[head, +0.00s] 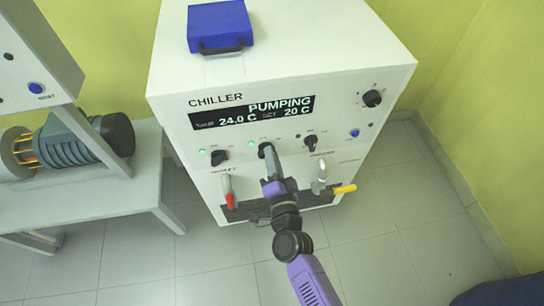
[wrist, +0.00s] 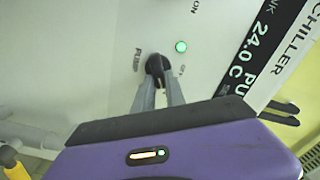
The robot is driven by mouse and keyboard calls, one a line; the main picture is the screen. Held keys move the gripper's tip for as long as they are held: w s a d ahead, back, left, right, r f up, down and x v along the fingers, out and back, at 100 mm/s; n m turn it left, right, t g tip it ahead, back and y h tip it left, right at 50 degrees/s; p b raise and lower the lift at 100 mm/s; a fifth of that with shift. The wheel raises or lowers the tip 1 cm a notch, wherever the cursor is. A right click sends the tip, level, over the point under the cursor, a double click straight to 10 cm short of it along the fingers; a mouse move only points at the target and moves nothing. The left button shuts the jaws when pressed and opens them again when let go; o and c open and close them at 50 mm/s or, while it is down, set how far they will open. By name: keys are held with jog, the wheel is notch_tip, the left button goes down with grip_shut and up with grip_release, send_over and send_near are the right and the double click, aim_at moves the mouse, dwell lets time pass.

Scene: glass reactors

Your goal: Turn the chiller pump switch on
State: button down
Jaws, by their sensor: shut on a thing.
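The white chiller (head: 280,70) stands against the wall, its front panel facing me. Its display (head: 252,113) reads "PUMPING", 24.0 C and set 20 C. The black pump switch (head: 264,148) is the middle knob of the lower row, with a lit green lamp (head: 251,144) beside it. My gripper (head: 269,157) reaches the panel from below and is shut on this switch. In the wrist view the fingers (wrist: 159,86) close around the black knob (wrist: 155,64), next to the "PUMP" label and the lit green lamp (wrist: 181,46). The fingers hide part of the knob.
Left of my gripper are another black switch (head: 219,157) and a red-handled valve (head: 229,191). To the right are a third black knob (head: 310,142) and a valve with a yellow handle (head: 344,189). A blue case (head: 219,25) lies on top. The floor in front is clear.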

jog(key=c, duration=1.4)
grip_release()
jog(key=v, duration=0.8)
jog(key=shift+w, duration=0.1)
